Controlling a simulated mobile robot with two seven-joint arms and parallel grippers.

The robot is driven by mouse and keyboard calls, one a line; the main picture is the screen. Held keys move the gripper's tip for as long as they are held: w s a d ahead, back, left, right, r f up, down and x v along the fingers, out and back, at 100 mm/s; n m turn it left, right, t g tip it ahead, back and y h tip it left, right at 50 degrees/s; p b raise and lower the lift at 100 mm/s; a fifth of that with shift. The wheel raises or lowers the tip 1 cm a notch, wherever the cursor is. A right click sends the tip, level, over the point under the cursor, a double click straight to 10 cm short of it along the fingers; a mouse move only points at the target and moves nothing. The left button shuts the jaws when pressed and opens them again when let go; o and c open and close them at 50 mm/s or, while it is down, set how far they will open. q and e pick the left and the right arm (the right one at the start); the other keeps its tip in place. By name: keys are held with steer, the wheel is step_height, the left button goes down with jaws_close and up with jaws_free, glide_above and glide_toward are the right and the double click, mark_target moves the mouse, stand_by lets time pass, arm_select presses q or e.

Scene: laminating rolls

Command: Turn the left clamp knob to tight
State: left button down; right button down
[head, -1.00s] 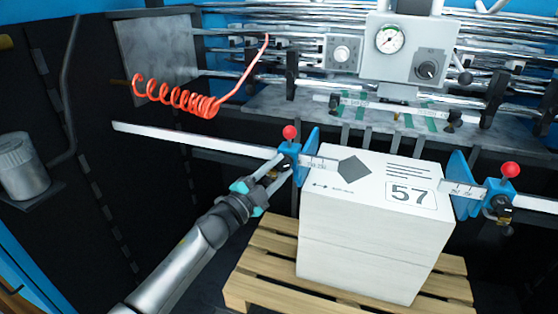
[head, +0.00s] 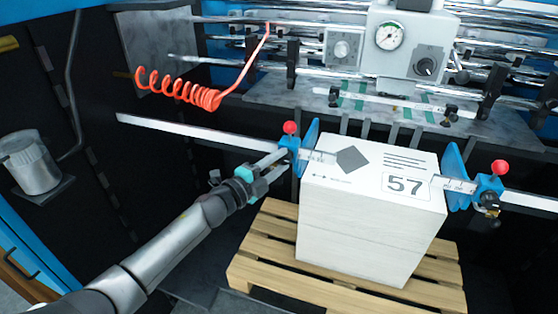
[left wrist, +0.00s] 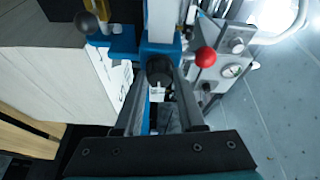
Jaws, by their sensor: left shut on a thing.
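The left clamp (head: 294,146) is a blue block with a red ball lever, on a pale rail left of the paper stack. Its dark round knob (left wrist: 160,70) sits between my fingers in the left wrist view; in the head view the fingers mostly hide it. My left gripper (head: 281,158) is shut on the knob, reaching in from the lower left. In the left wrist view its two fingers (left wrist: 160,88) flank the knob. I cannot read any tight mark on the knob. My right gripper is in neither view.
The white paper stack (head: 365,215), marked 57, stands on a wooden pallet (head: 255,270) close right of the clamp. A similar right clamp (head: 488,190) is beyond it. A red coiled hose (head: 180,88) hangs behind left. A gauge box (head: 405,45) stands at the back.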

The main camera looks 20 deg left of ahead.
arm_select(q)
steer(key=c, duration=0.5)
jaws_free()
steer(key=b+v, duration=0.1)
steer(key=v, duration=1.4)
